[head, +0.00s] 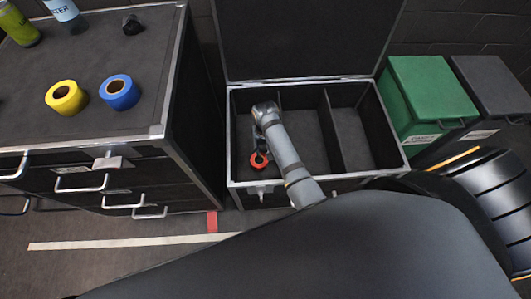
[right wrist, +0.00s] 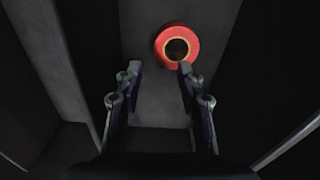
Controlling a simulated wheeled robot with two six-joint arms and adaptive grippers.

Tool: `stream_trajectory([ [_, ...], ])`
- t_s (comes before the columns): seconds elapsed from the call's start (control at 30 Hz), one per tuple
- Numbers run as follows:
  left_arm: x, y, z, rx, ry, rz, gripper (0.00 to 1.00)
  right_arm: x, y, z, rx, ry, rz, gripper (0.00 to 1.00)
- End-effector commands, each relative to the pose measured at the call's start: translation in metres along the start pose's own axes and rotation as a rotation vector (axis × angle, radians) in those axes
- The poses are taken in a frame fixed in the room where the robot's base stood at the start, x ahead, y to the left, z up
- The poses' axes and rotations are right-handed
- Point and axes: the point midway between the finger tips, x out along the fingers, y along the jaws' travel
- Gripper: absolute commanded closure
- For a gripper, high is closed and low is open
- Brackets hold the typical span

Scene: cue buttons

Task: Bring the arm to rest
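My right arm reaches into the left compartment of an open black case (head: 229,130). My right gripper (head: 258,143) is low in that compartment, just above a red tape roll (head: 259,167). In the right wrist view, the two fingers of the gripper (right wrist: 159,76) stand apart with nothing between them. The red roll (right wrist: 176,31) lies flat on the compartment floor, beyond the fingertips and slightly right of their middle. The fingers do not grip it. My left gripper is not in view.
A dark drawer cabinet at left has a yellow tape roll (head: 70,107), a blue tape roll (head: 120,103), a dark lump (head: 132,26) and bottles on top. The case's middle and right compartments look empty. A green bin (head: 430,95) and a dark bin (head: 490,85) stand right.

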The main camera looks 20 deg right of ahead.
Motion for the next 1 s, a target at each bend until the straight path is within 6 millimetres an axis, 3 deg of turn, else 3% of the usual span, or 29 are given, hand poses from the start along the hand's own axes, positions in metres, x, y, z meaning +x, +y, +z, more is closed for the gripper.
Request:
stream_trajectory([
  [0.03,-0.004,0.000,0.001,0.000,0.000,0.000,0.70,-0.011,0.000,0.000,0.000,0.001,0.000,0.61],
  [0.2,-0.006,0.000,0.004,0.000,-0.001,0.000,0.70,-0.025,0.000,0.000,-0.001,-0.001,0.001,0.61],
  [0.77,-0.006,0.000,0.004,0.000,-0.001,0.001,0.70,-0.026,0.000,0.000,0.000,0.000,0.001,0.61],
  [0.87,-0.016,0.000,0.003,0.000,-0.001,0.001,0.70,-0.036,0.000,0.000,0.000,0.000,0.000,0.61],
  [1.0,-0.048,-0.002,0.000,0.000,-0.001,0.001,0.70,-0.069,0.000,0.000,0.000,0.000,0.000,0.61],
])
